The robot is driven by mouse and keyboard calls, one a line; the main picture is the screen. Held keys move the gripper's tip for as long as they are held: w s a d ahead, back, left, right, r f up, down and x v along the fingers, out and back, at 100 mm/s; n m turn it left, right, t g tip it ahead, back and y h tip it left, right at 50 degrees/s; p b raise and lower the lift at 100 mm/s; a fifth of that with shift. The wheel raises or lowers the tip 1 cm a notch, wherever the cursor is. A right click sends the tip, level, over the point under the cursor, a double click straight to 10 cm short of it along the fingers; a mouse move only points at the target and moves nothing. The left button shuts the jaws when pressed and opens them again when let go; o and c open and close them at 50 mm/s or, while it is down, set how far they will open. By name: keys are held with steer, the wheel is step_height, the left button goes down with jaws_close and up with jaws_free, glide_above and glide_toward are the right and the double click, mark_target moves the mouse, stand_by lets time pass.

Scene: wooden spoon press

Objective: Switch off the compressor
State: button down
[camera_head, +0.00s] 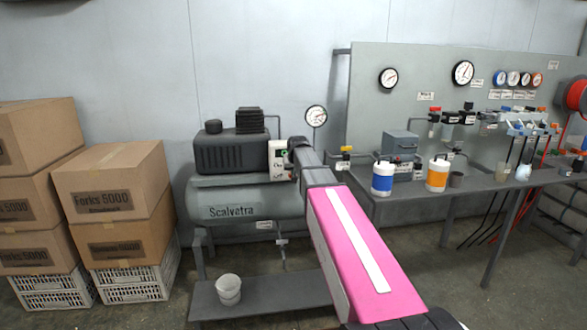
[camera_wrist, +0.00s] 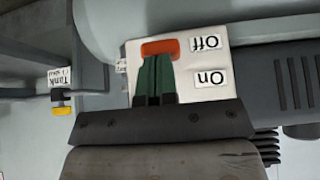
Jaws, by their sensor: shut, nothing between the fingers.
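The compressor (camera_head: 245,205) is a grey tank marked Scalvatra with a dark ribbed motor on top, left of my arm in the head view. A white switch box (camera_head: 276,172) sits at its right end. In the wrist view the switch box (camera_wrist: 205,80) appears upside down, with an Off label (camera_wrist: 204,43), an On label (camera_wrist: 209,78) and an orange-red button (camera_wrist: 160,47) beside Off. My gripper (camera_wrist: 155,58) is shut and empty, its dark green fingertips in front of the box at the red button's edge. Contact cannot be told. Whatever lies beside On is hidden behind the fingers.
Cardboard boxes (camera_head: 108,180) on crates stand at the left. A bench (camera_head: 400,185) with bottles and a gauge panel (camera_head: 430,70) stands at the right. A white bucket (camera_head: 229,288) sits on the low base. A yellow-handled valve (camera_wrist: 61,110) is beside the switch box.

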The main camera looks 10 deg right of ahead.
steer(key=shift+s+f+t, duration=0.2)
steer(key=shift+f+t, duration=0.1)
steer(key=shift+f, duration=0.5)
steer(key=shift+r, duration=0.8)
steer(key=v, duration=1.3)
steer(key=shift+s, duration=0.5)
